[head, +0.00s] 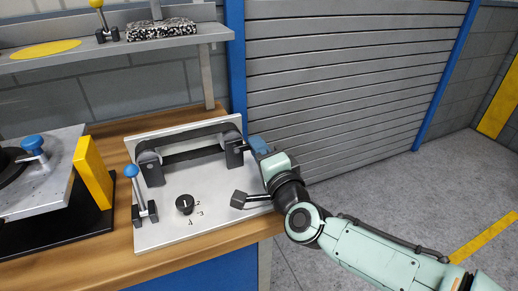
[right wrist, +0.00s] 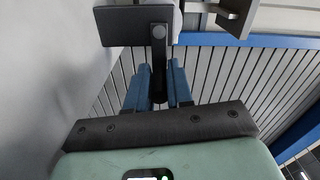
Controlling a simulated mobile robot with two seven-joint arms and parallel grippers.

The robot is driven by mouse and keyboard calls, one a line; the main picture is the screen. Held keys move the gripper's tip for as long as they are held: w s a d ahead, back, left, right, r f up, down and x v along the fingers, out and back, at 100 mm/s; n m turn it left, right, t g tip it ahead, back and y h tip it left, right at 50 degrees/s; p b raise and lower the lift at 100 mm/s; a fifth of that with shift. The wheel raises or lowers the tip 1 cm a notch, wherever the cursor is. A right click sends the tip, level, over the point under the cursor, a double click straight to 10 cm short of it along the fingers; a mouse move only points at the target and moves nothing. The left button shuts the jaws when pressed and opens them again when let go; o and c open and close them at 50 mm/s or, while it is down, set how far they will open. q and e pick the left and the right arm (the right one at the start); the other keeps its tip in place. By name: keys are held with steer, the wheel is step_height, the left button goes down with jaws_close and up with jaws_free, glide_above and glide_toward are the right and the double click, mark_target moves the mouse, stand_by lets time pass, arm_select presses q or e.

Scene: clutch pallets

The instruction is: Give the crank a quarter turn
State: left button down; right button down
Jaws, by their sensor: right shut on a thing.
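A pale panel (head: 165,225) stands on the wooden bench, with a dark crank bar held between brackets along its top. The crank's dark end block (head: 233,153) is at the panel's upper right edge and shows in the right wrist view (right wrist: 120,26). My right gripper (head: 257,145) is at that end, its blue fingers shut on the crank's dark handle (right wrist: 159,65), which the right wrist view shows between the fingers (right wrist: 158,92). The fingers hide part of the handle in the head view. My left gripper is out of view.
A black numbered knob (head: 185,204), a blue-topped lever (head: 132,172) and a dark block on a rod (head: 239,199) are on the panel. A yellow block (head: 93,172) stands to the left. A shelf (head: 70,58) runs above; a slatted shutter (head: 350,70) stands behind.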

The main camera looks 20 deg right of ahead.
steer(key=shift+f, duration=0.35)
steer(key=c, duration=1.1)
jaws_free()
steer(key=shift+r, duration=0.2)
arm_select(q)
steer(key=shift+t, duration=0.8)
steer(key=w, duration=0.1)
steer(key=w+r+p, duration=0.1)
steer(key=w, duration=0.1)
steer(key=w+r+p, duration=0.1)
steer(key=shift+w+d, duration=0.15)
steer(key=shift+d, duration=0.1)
arm_select(e)
steer(key=s, duration=1.3)
steer(key=shift+s+d, duration=0.2)
steer(key=shift+s, duration=0.05)
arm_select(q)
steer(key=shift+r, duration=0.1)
